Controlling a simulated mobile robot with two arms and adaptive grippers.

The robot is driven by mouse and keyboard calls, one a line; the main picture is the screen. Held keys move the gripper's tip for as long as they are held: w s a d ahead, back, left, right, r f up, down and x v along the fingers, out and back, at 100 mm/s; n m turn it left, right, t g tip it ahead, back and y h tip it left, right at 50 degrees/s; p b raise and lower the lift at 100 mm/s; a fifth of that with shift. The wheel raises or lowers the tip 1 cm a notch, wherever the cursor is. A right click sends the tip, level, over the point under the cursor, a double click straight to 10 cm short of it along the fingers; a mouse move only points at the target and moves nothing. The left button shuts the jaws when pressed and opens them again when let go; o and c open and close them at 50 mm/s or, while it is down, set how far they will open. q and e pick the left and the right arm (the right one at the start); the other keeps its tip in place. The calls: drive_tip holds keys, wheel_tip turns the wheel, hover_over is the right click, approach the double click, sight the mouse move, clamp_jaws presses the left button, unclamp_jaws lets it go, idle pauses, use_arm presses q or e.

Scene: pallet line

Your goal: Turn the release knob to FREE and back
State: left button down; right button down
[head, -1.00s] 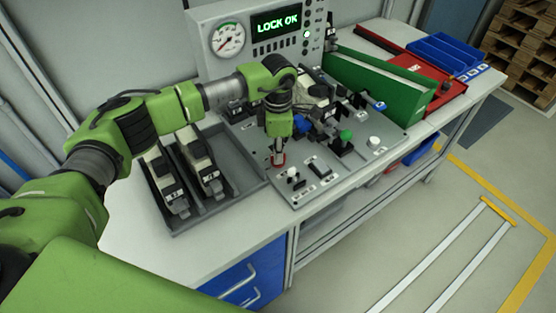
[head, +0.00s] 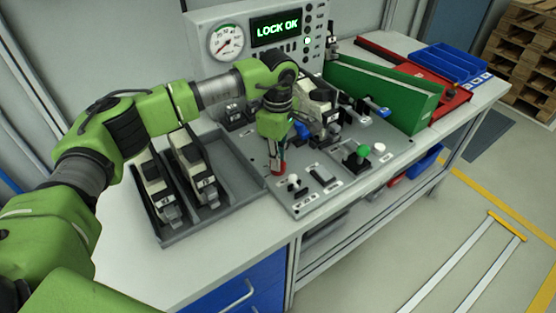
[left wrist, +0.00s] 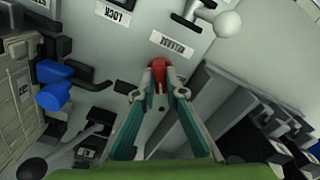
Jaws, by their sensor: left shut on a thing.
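The red release knob (left wrist: 158,76) sits on the light grey panel beside an upside-down RELEASE label (left wrist: 172,45) in the left wrist view. My left gripper (left wrist: 160,88) is shut on the knob, one fingertip on each side. In the head view the gripper (head: 277,165) points down at the panel's left front part, and only a bit of red shows at its fingertips. The knob's pointer and any FREE mark cannot be made out. The display (head: 277,29) reads LOCK OK in green. My right gripper is not in view.
A white-knobbed lever (head: 293,180) stands close to my gripper's right; a green knob (head: 363,150) is farther right. A grey tray (head: 215,221) with dark-and-white units lies left. A green bin (head: 385,90) and blue tray (head: 445,62) stand at the back right.

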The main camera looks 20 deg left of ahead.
use_arm(q)
drive_tip(key=shift+w+r, duration=0.1)
drive_tip(key=c, duration=2.1)
unclamp_jaws()
wheel_tip(320, 180, up, 12)
